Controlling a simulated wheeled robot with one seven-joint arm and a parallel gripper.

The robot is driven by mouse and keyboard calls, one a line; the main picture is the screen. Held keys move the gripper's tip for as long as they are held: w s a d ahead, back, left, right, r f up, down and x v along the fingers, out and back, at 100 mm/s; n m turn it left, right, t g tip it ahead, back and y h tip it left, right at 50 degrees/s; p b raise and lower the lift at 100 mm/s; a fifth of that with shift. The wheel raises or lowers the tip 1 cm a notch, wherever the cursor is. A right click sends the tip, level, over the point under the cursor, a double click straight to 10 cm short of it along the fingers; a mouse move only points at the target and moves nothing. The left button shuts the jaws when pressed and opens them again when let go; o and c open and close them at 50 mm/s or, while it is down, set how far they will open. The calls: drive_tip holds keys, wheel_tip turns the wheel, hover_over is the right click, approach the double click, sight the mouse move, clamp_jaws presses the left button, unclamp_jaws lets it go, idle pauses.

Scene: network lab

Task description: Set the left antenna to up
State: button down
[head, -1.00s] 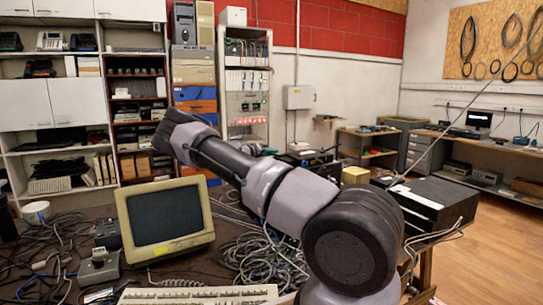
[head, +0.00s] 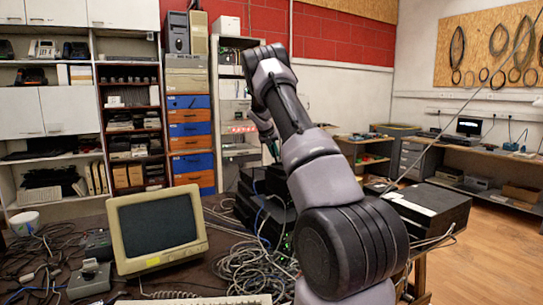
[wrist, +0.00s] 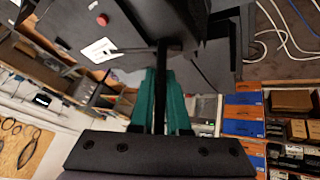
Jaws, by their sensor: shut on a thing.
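In the wrist view, my gripper (wrist: 161,108) has green fingers closed on a slim black antenna (wrist: 162,62), which runs between them toward a black device (wrist: 185,22). I cannot tell from this close view whether it is the left antenna, nor its exact tilt. In the head view, a stack of black devices (head: 262,192) stands on the desk behind my arm. Only a bit of green near my gripper shows there; the fingertips and the antenna are mostly hidden by the arm.
A beige monitor (head: 160,222) stands on the desk, left of the arm. Tangled cables (head: 250,262) lie between it and the arm. A black box (head: 430,207) sits to the right. A rack (head: 230,105) and shelves stand behind.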

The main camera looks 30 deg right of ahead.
drive_tip(key=shift+d+y, duration=0.55)
drive_tip(key=shift+y, duration=0.35)
drive_tip(key=shift+s+f, duration=0.1)
drive_tip(key=c, duration=0.9)
unclamp_jaws()
drive_tip(key=shift+d, duration=0.1)
drive_tip(key=shift+r, duration=0.4)
drive_tip(key=v, duration=1)
